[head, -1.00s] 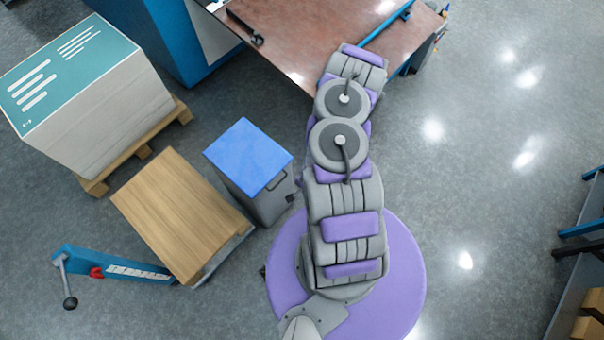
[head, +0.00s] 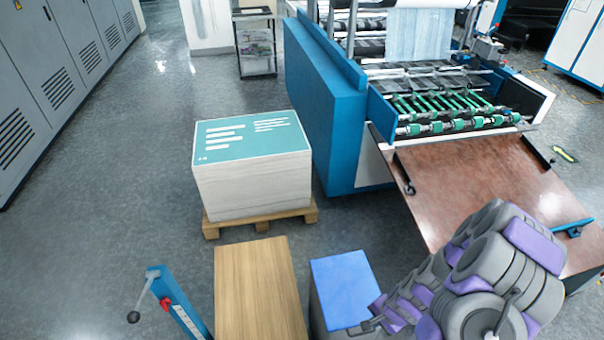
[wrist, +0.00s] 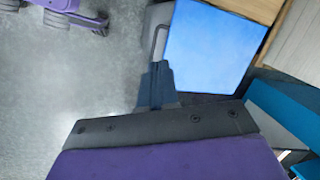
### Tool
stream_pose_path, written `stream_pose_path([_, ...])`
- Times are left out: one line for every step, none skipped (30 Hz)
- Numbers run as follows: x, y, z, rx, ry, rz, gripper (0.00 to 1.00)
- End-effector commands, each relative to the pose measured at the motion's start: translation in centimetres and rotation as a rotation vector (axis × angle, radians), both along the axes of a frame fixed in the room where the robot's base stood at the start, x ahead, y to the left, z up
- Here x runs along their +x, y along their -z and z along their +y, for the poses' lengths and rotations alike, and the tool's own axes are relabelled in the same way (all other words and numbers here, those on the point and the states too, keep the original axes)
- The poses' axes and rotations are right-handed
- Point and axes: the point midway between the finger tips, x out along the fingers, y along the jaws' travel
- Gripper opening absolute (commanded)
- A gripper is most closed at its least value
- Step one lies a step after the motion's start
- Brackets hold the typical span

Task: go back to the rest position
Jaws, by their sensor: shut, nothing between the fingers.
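My gripper (head: 366,326) is at the lower middle of the head view, at the front right edge of the blue-topped bin (head: 342,288). My arm folds down to it from the right. In the wrist view, my gripper (wrist: 157,72) has its dark fingers together with nothing between them. The blue top of the bin (wrist: 208,50) lies just beyond and to the right of the fingertips. I cannot tell how far above or beside the bin the fingers are.
A wood-topped cart (head: 258,290) stands left of the bin, with a blue handle post (head: 178,303). Behind is a paper stack (head: 253,180) on a pallet (head: 225,228). The laminating machine (head: 335,110) and its brown table (head: 480,185) stand at right. Floor at left is clear.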

Motion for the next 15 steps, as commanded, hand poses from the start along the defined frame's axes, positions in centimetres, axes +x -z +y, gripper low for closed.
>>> stream_pose_path([0.8, -1.8, 0.4, -0.003, -0.045, -0.013, 0.0])
stream_pose_path([0.9, -2.7, 0.8, 0.001, -0.072, -0.012, 0.0])
stream_pose_path([1.0, -3.8, 1.2, 0.003, -0.105, -0.011, 0.0])
stream_pose_path([1.2, -4.8, 1.5, 0.003, -0.13, -0.013, 0.0])
stream_pose_path([1.2, -5.6, 1.8, 0.006, -0.156, -0.01, 0.0])
stream_pose_path([1.2, -6.8, 2.2, 0.006, -0.191, -0.011, 0.0])
stream_pose_path([1.3, -7.7, 2.5, 0.003, -0.216, -0.011, 0.0])
stream_pose_path([1.1, -8.6, 2.8, 0.004, -0.242, -0.007, 0.0])
stream_pose_path([1.1, -9.8, 3.2, 0.003, -0.273, -0.006, 0.0])
stream_pose_path([1.0, -10.7, 3.5, 0.0, -0.298, -0.005, 0.0])
stream_pose_path([0.8, -11.5, 3.8, 0.0, -0.323, -0.002, 0.0])
stream_pose_path([0.6, -12.7, 4.1, -0.003, -0.354, 0.0, 0.0])
stream_pose_path([0.4, -13.6, 4.4, -0.006, -0.378, 0.002, 0.0])
stream_pose_path([0.2, -14.4, 4.6, -0.008, -0.401, 0.006, 0.0])
stream_pose_path([-0.1, -15.5, 4.9, -0.013, -0.431, 0.009, 0.0])
